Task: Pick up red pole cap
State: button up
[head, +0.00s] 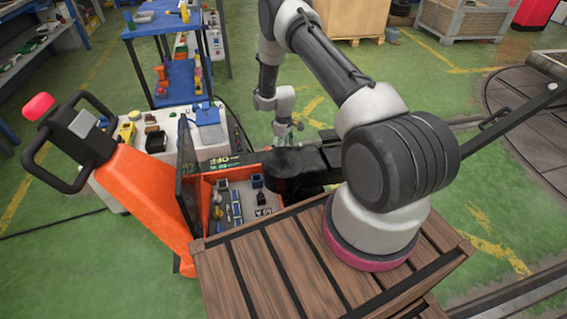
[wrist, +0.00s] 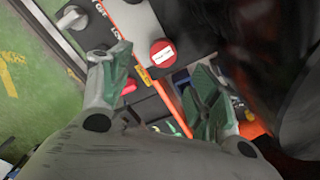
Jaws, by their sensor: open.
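My gripper (head: 287,138) points down at the far side of the orange truck's open compartment; its fingers are apart and empty. In the wrist view the gripper (wrist: 163,64) spreads over a grey panel and a dark area. A small red piece (wrist: 128,87), possibly the red pole cap, shows beside the left finger, partly hidden by it. A round red button with a white label (wrist: 163,53) sits on the panel between the fingertips. Neither red thing is touched, as far as I can see. I cannot make out the cap in the head view.
The open orange compartment (head: 221,181) holds several small blue and dark parts, with a raised dark lid (head: 187,170) at its left. A slatted wooden deck (head: 285,265) is in front. A blue shelf cart (head: 165,65) stands behind.

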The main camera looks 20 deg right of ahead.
jog(key=f, duration=0.8)
jog(key=shift+s+a+f, duration=0.1)
jog(key=shift+s, duration=0.1)
jog(key=c, duration=0.9)
